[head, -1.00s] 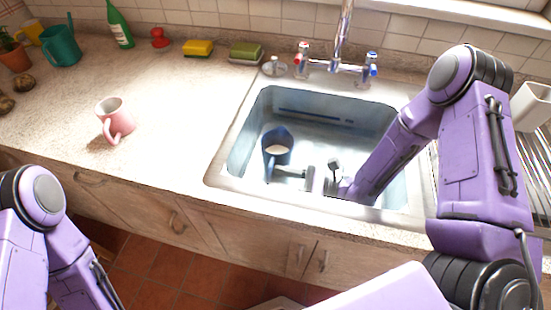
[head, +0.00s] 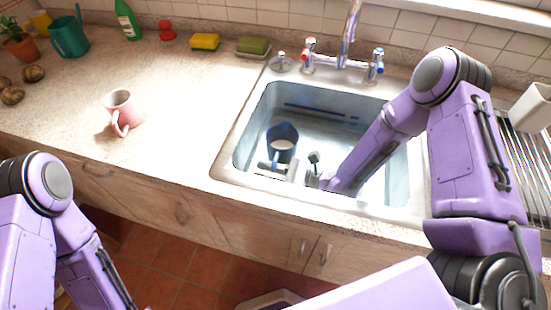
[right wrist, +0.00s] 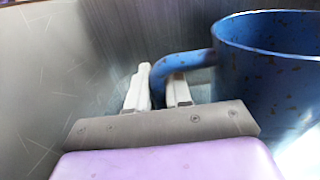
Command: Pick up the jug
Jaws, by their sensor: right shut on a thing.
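The jug (head: 283,131) is blue with dark specks and stands in the sink, with something pale showing inside its mouth. In the right wrist view the jug (right wrist: 270,75) is at the right, and its curved handle reaches left and down between the fingers. My right gripper (head: 274,163) is at the jug's near side, low in the sink. In the right wrist view its pale fingers (right wrist: 158,88) are shut on the handle, one on each side. The jug's base is hidden. My left arm shows at the lower left, but its gripper is out of view.
The sink (head: 228,170) has raised walls close around the jug and my right forearm. Taps (head: 342,64) stand behind it. A pink mug (head: 121,111) is on the counter to the left. A yellow sponge (head: 205,41) and a green sponge (head: 253,45) lie at the back.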

